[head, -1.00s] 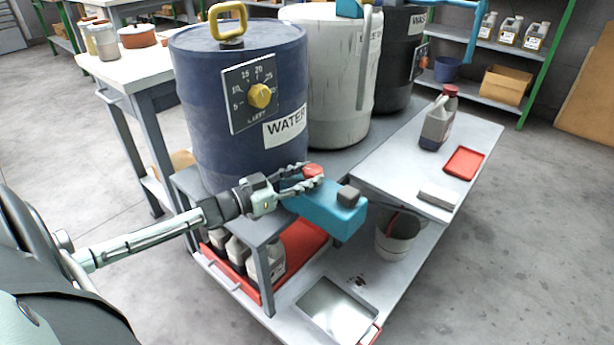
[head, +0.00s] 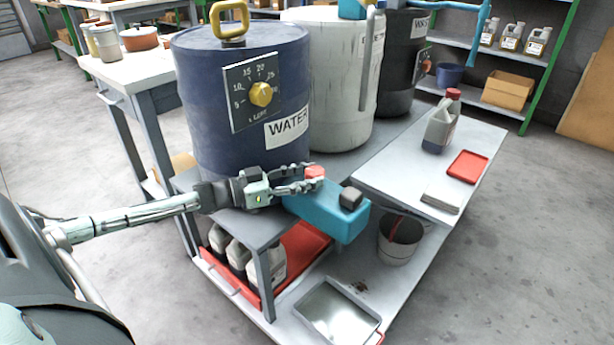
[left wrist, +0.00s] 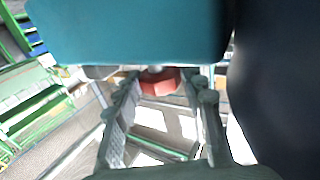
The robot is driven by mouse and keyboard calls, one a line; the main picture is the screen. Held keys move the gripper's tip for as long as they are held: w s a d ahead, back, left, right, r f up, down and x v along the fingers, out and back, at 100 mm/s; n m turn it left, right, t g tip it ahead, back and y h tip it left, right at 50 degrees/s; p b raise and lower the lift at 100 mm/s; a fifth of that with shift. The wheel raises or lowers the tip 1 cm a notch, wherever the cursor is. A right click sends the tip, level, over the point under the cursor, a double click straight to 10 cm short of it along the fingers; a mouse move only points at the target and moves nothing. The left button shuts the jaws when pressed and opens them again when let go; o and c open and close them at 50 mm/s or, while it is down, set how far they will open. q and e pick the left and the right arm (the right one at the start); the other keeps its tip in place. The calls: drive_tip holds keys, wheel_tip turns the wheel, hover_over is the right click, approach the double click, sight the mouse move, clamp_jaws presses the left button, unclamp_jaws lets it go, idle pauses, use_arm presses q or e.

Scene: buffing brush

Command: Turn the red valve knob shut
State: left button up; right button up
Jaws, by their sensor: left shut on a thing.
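The red valve knob (head: 315,172) sits on top of the blue-teal valve body (head: 330,212) in front of the navy WATER drum (head: 240,110). My left gripper (head: 304,179) reaches in from the left, with its fingers closed around the knob's sides. In the left wrist view the knob (left wrist: 158,81) shows between the two fingers, beside the valve body (left wrist: 130,32). The fingers partly hide the knob in the head view. My right gripper is in neither view.
A white drum (head: 335,85) and a black drum (head: 400,60) stand behind. A grey jug (head: 440,128) and a red tray (head: 467,167) rest on the side shelf. A bucket (head: 400,240) and a metal pan (head: 338,314) are below the valve.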

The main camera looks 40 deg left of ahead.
sight(308, 172)
use_arm(q)
drive_tip(key=o, duration=0.9)
drive_tip(key=shift+w, duration=0.1)
wheel_tip(308, 172, up, 10)
drive_tip(key=shift+r, duration=0.1)
